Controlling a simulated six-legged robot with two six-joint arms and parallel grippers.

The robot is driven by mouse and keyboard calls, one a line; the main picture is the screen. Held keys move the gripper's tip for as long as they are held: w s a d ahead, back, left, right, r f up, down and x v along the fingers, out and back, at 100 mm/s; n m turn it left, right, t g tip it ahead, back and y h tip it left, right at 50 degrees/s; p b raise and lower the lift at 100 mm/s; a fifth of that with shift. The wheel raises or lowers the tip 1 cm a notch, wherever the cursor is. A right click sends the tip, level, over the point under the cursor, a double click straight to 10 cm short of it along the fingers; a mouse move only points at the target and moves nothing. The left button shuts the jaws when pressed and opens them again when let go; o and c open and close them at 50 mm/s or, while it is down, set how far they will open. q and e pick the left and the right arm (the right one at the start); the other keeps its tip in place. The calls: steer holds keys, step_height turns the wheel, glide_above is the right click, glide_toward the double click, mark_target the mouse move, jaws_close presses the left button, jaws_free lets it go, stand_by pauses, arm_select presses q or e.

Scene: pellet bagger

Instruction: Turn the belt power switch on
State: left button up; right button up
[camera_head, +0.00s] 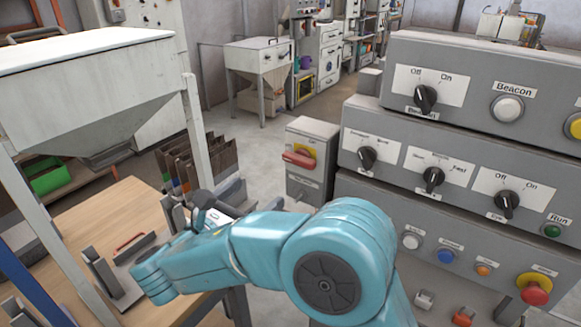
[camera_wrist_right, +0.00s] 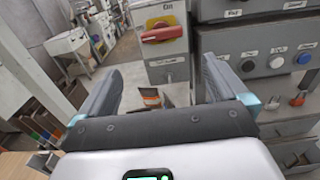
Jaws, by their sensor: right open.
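A grey switch box (camera_head: 313,140) stands left of the control panel. On its front is a red rotary handle (camera_head: 299,159) on a yellow plate; its label is too small to read. The wrist view shows this red handle (camera_wrist_right: 160,33) lying roughly level, at the top centre, with "On" partly legible above it. My right gripper (camera_head: 205,203) is open and empty, partly hidden by its own arm. In the wrist view, its two grey fingers (camera_wrist_right: 160,85) are spread below the handle and short of it, touching nothing. My left gripper is out of view.
The control panel (camera_head: 420,138) with several black knobs and coloured buttons fills the right. A hopper (camera_head: 85,90) stands on legs at left, above a wooden table (camera_head: 130,208) with a grey device with a red bar (camera_head: 128,240). Folded bags (camera_head: 200,170) stand behind the table.

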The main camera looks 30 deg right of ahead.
mark_target(296, 163)
steer(key=p+x, duration=0.1)
steer(key=x, duration=1.2)
steer(key=shift+s+d+p, duration=0.2)
steer(key=shift+d+p, duration=0.05)
steer(key=shift+p, duration=0.15)
steer(key=shift+w+d, duration=0.15)
steer(key=shift+d, duration=0.05)
steer(key=shift+f, duration=0.1)
steer(key=c, duration=0.8)
